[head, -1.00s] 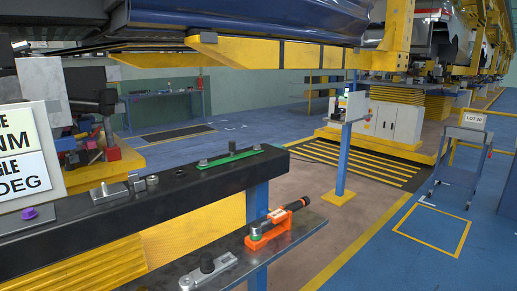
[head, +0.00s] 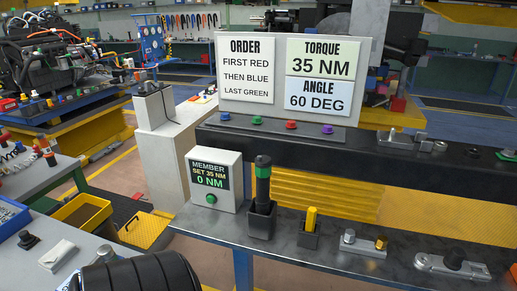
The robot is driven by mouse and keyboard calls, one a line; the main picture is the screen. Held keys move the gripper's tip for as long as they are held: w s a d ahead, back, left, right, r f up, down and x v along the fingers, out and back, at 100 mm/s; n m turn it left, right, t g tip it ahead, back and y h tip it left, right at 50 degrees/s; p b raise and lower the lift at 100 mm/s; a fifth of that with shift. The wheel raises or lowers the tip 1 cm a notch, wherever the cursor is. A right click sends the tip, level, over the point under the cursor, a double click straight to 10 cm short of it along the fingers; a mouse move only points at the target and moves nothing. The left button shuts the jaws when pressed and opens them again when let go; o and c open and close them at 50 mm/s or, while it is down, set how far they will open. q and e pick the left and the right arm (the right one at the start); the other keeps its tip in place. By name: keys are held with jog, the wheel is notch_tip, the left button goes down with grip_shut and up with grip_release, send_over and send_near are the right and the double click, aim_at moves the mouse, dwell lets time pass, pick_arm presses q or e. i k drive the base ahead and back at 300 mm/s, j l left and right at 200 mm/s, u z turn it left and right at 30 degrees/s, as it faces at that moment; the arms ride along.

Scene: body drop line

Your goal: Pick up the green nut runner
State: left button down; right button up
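A black upright tool with a green band (head: 263,185) stands in a black square holder (head: 261,220) on the grey metal shelf. It is the only green-marked hand tool I see here; I cannot tell for sure that it is the nut runner. Neither of my grippers shows in the head view.
Left of the tool a white display box (head: 213,179) reads 0 NM. Right of it stand a yellow piece in a holder (head: 310,225) and metal fittings (head: 363,243). Behind, a black beam (head: 330,147) carries coloured caps below the order sign (head: 258,75) and torque sign (head: 320,75).

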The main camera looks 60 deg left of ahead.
aim_at(263, 163)
jog(key=u, duration=1.75)
